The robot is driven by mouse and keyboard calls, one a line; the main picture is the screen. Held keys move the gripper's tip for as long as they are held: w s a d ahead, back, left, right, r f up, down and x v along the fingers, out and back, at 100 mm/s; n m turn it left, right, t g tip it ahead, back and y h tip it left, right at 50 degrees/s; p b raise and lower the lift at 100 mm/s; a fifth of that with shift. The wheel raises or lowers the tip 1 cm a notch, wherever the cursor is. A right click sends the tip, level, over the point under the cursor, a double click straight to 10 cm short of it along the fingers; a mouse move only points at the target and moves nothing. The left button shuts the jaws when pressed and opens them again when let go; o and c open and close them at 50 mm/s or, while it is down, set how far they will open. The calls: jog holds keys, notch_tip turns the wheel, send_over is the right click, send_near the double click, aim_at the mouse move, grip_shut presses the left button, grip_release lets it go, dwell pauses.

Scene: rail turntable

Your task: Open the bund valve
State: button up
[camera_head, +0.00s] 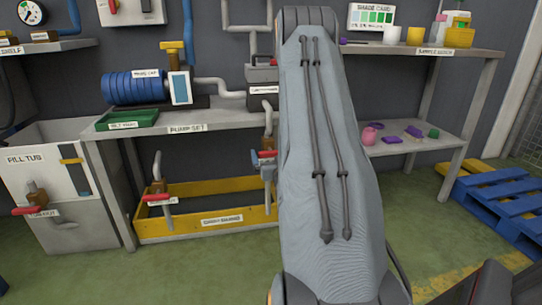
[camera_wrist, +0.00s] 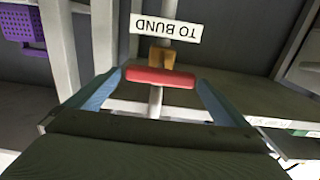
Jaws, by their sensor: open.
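The bund valve's red handle (camera_wrist: 160,77) lies crosswise in the wrist view, on a brown body with a grey stem. Its white tag (camera_wrist: 166,27) reads "TO BUND" upside down. My gripper (camera_wrist: 157,80) is open, with one blue finger off each end of the handle. A small gap seems to show at each end; I cannot tell whether they touch. In the head view my arm hides most of my gripper. A red handle (camera_head: 267,153) with blue beside it shows at the arm's left edge, probably the same valve.
A yellow tray (camera_head: 205,224) stands under the pump bench, with another red-handled valve (camera_head: 157,197) at its left. The fill tub (camera_head: 60,180) has a red-handled valve (camera_head: 30,210) too. A blue pallet (camera_head: 495,200) lies at the right. Green floor is clear in front.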

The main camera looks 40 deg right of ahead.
jog(key=shift+x, duration=0.8)
jog(key=c, duration=1)
jog(key=shift+c, duration=0.2)
